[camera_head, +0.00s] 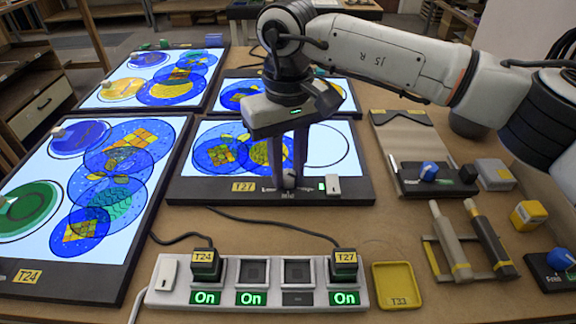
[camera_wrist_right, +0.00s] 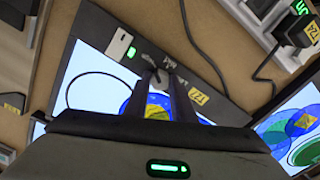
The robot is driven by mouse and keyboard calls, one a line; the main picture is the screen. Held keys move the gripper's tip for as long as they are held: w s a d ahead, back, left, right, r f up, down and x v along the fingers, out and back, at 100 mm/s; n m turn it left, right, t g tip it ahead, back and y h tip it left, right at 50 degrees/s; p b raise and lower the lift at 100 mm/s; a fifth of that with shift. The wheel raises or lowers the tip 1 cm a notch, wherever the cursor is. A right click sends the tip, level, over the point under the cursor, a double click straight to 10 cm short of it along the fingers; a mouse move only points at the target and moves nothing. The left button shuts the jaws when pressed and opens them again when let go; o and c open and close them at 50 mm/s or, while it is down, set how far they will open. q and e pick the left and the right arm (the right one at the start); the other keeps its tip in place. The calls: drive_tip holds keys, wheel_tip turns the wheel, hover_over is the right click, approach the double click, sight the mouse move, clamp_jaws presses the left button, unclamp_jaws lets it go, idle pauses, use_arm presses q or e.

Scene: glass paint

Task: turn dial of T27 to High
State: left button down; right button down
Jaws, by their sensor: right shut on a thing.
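The T27 light panel (camera_head: 350,192) lies flat in the middle of the table, with its yellow T27 label (camera_head: 243,187) on the front frame. Its small grey dial (camera_head: 290,182) sits on that frame, and it also shows in the wrist view (camera_wrist_right: 160,76). My right gripper (camera_head: 291,172) points down over the frame and is shut on the dial, with a finger on each side. The fingers cover part of the dial and its lettering, so I cannot read the dial's setting. A white switch with a green light (camera_head: 332,185) is right of the dial. My left gripper is not in view.
A white power strip (camera_head: 220,295) with green On signs lies in front, holding the T24 and T27 plugs. The T24 panel (camera_head: 20,280) is at left. A yellow T33 tray (camera_head: 397,286), tool rack and blue-knobbed devices are at right.

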sight(288, 174)
drive_tip(key=shift+r+n, duration=0.1)
drive_tip(key=shift+n, duration=0.4)
drive_tip(key=c, duration=1.5)
unclamp_jaws()
wheel_tip(288, 174, up, 10)
drive_tip(key=shift+r, duration=0.15)
